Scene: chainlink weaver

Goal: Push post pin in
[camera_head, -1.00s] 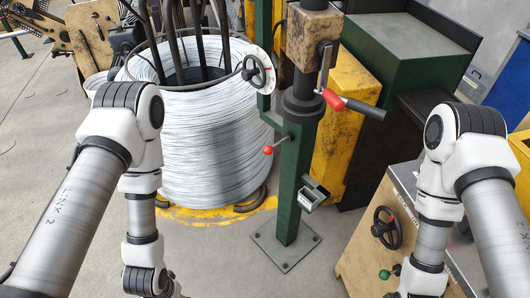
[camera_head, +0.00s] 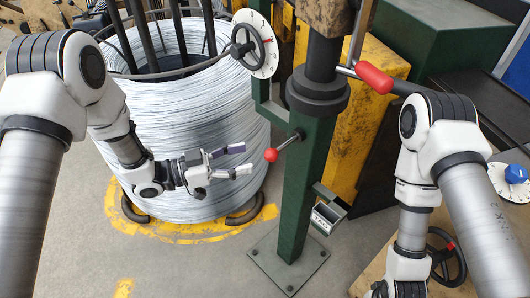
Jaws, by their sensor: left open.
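The post pin shows as a red ball knob (camera_head: 271,155) on a short metal rod that sticks out to the left of the green post (camera_head: 307,175). My left gripper (camera_head: 243,160) is open and empty, with its fingers pointing right at the knob. A small gap seems to lie between the fingertips and the knob. How deep the pin sits in the post is hidden. My right arm comes in from the right, and its gripper is out of the picture below.
A black handwheel with a dial (camera_head: 256,45) and a red-handled crank (camera_head: 374,77) sit above the knob.

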